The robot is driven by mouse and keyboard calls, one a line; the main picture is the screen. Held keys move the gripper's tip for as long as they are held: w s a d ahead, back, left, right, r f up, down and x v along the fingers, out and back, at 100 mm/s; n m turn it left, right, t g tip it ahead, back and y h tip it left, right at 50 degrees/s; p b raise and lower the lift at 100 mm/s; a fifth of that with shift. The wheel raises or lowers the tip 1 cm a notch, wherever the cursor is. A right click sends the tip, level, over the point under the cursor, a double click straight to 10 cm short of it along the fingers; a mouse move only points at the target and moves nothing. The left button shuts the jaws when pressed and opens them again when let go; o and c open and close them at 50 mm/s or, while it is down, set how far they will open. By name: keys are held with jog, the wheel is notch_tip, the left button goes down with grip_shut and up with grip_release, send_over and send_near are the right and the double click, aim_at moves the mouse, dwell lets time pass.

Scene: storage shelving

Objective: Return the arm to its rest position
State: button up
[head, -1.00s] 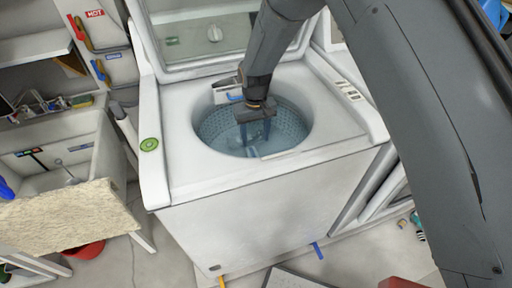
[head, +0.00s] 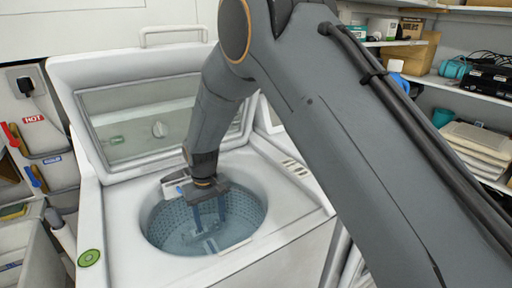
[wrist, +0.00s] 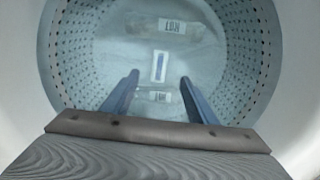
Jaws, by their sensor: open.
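My arm reaches down from the upper right in the head view, and my gripper (head: 209,212) is inside the opening of a white top-loading washing machine (head: 112,220). Its two blue fingers are apart, with nothing held between them. In the wrist view my gripper (wrist: 155,88) points down into the perforated blue-grey drum (wrist: 85,50). A small pale item with a blue stripe (wrist: 160,66) lies on the drum floor beyond the fingertips. The lid (head: 150,125) stands raised behind the opening.
Shelves with boxes (head: 411,54) and a stack of papers (head: 478,142) stand at the right. A sink (head: 32,262) and hanging tools (head: 22,140) are at the left.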

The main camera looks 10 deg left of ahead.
jog(key=d+r+m+p, duration=0.1)
jog(key=d+r, duration=0.3)
jog(key=d, duration=0.3)
jog(key=d+r+m, duration=0.2)
jog(key=d+r, duration=0.3)
jog(key=d, duration=0.2)
jog(key=d+r+m+t+p, duration=0.1)
jog(key=d+r+m, duration=0.1)
jog(key=d+r, duration=0.3)
jog(key=shift+s+d+r+p, duration=0.1)
jog(key=shift+s+d+p, duration=0.1)
jog(key=shift+d, duration=0.4)
jog(key=shift+s+d+p, duration=0.1)
jog(key=shift+s+d, duration=0.05)
jog(key=shift+d, duration=0.45)
jog(key=s+d+m+b, duration=0.1)
jog(key=s+d, duration=0.5)
jog(key=d, duration=0.4)
jog(key=s+d+m+b, duration=0.1)
jog(key=s+d+m, duration=0.1)
jog(key=s+d, duration=0.5)
jog(key=d, duration=0.4)
jog(key=shift+s+d+f+b, duration=0.15)
jog(key=shift+s+f+b, duration=0.05)
jog(key=shift+f+b, duration=0.15)
jog(key=shift+c, duration=0.3)
